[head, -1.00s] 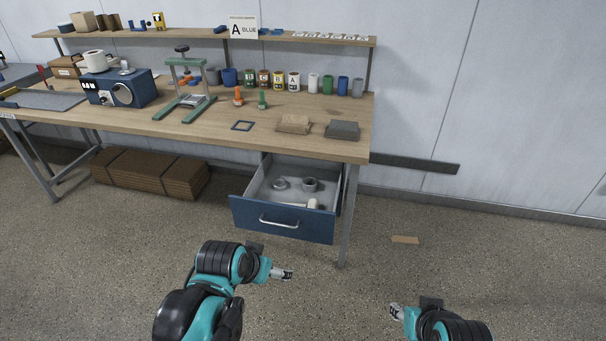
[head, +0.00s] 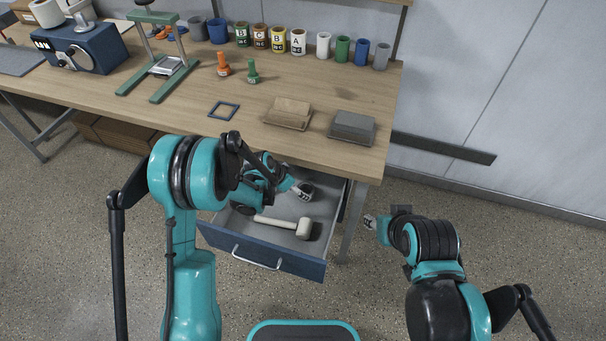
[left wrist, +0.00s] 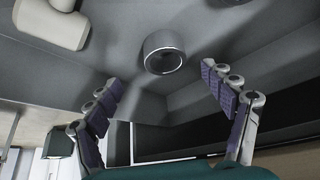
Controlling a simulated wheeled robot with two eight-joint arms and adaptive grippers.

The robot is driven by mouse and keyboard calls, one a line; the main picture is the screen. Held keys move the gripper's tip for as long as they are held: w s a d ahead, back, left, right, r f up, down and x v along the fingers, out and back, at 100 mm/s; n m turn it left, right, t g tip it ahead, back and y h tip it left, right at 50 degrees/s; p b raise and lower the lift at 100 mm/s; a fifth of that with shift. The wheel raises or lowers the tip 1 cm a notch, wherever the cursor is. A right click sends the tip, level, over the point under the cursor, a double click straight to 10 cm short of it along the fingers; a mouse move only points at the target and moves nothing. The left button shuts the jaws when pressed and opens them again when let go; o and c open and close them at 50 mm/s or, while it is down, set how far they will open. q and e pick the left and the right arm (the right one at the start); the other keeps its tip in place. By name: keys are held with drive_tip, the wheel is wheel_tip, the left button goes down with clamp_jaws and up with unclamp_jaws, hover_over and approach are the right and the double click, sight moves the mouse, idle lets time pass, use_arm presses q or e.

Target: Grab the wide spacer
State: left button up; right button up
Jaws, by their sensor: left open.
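In the left wrist view, a short grey hollow ring (left wrist: 163,55), a spacer, sits in the drawer ahead of and between the two fingers of my left gripper (left wrist: 160,76). The fingers are spread and do not touch it. From these views I cannot tell whether this is the wide one. In the head view my left gripper (head: 303,190) is low over the open drawer (head: 262,252), and the arm and hand hide most of the drawer's back. My right gripper (head: 371,222) is right of the drawer, over the floor; its fingers are too small to read.
A mallet (head: 302,229) with a pale handle lies at the drawer front; its head also shows in the left wrist view (left wrist: 50,24). The bench top (head: 185,120) overhangs the drawer's back, with a brown block (head: 290,110) and a grey block (head: 353,126) near its edge.

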sight(310, 192)
use_arm(q)
drive_tip(key=b+x, duration=0.1)
drive_tip(key=x, duration=0.2)
drive_tip(key=shift+w+a, duration=0.1)
drive_tip(key=b+x, duration=0.1)
drive_tip(key=x, duration=0.1)
drive_tip(key=b+x, duration=0.2)
drive_tip(key=x, duration=0.1)
drive_tip(key=shift+w+f, duration=0.1)
drive_tip(key=shift+w, duration=0.35)
drive_tip(key=c, duration=1.3)
